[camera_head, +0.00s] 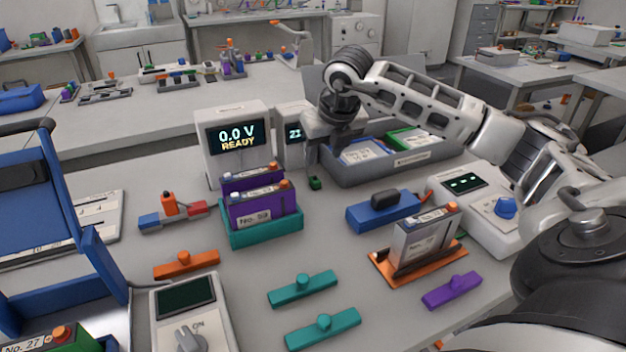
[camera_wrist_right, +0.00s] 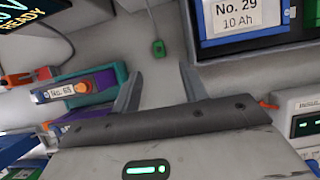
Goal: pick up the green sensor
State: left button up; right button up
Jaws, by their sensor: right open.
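The green sensor (camera_head: 315,183) is a small green block on the table, in front of the display units and the grey bin. In the right wrist view the green sensor (camera_wrist_right: 158,48) lies ahead of my fingertips, roughly in line with the gap between them, with a thin cable running from it. My right gripper (camera_head: 325,163) hangs down just above and beside the sensor in the head view. In the right wrist view my right gripper (camera_wrist_right: 160,80) has its two fingers spread apart with nothing between them. My left gripper does not show.
A grey bin (camera_head: 400,172) with labelled batteries stands right of the sensor. The "0.0 V READY" display (camera_head: 237,140) and a teal holder (camera_head: 262,231) with purple batteries stand left. A blue block (camera_head: 383,213) lies in front right. Bare table surrounds the sensor's front.

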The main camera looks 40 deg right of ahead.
aim_at(315, 179)
jog(key=p+x, duration=0.1)
jog(key=x, duration=0.8)
jog(key=shift+a+f, duration=0.1)
grip_shut()
